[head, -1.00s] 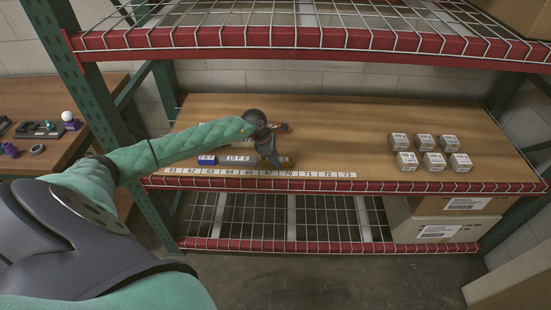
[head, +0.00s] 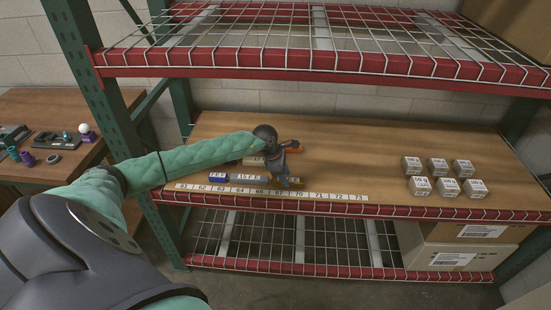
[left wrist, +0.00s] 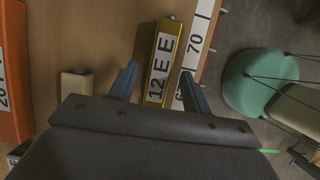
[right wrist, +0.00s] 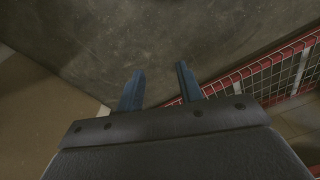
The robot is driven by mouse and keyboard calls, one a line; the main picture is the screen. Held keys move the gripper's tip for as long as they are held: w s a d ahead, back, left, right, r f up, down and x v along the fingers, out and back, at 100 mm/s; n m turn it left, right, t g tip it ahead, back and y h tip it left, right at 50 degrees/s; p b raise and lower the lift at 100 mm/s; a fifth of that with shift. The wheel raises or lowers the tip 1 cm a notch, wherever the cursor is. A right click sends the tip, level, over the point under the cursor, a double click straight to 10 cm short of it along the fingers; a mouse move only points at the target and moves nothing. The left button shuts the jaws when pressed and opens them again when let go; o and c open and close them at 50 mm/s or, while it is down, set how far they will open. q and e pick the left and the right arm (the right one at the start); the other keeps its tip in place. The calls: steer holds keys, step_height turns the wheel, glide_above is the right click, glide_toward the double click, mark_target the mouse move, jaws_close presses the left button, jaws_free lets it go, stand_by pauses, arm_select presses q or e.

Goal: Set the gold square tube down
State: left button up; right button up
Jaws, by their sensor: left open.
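The gold square tube (left wrist: 163,60) with a white "12 E E" label lies on the wooden shelf, beside the numbered white strip (left wrist: 201,30). My left gripper (left wrist: 160,72) is open, with one finger on either side of the tube and a visible gap to each. In the head view my left gripper (head: 285,180) is low over the shelf's front edge and hides most of the tube; a gold end (head: 298,183) shows beside it. My right gripper (right wrist: 160,70) is open and empty over the grey floor.
A blue tube (head: 217,180) and a grey tube (head: 246,178) lie left along the strip. An orange part (head: 293,150) and a cream block (left wrist: 76,83) lie behind. Several small boxes (head: 438,166) stand at right. The shelf's middle is clear. Wire shelf (head: 300,50) overhead.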

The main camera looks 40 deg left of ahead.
arm_select(q)
steer(key=b+v, duration=0.3)
steer(key=v, duration=0.6)
steer(key=s+d+r+n+t+h, duration=0.1)
steer(key=d+r+n+t+h, duration=0.15)
steer(key=d+n+t, duration=0.5)
steer(key=s+d+r+n+t+h, duration=0.1)
steer(key=s+d+n+t+h, duration=0.2)
steer(key=d, duration=0.8)
steer(key=d+r+n+t+h, duration=0.2)
steer(key=d+n+t, duration=0.1)
steer(key=d+n, duration=0.55)
steer(key=s+a+f+n+g+y, duration=0.2)
steer(key=s+f+n+g+y, duration=0.2)
steer(key=s+f+n+y, duration=1.35)
steer(key=s+d+f+n+g+h, duration=0.1)
steer(key=s+d+n+g+h, duration=0.2)
steer(key=s, duration=0.6)
steer(key=s+d+f+n+g+h, duration=0.1)
steer(key=s+d+n+g+h, duration=0.2)
steer(key=s+n+g, duration=0.3)
steer(key=s+g+h, duration=0.1)
steer(key=s, duration=0.2)
steer(key=shift+s+d+f, duration=0.25)
steer(key=shift+d, duration=0.1)
arm_select(e)
step_height(320, 180, up, 14)
steer(key=s, duration=0.2)
steer(key=shift+r, duration=0.25)
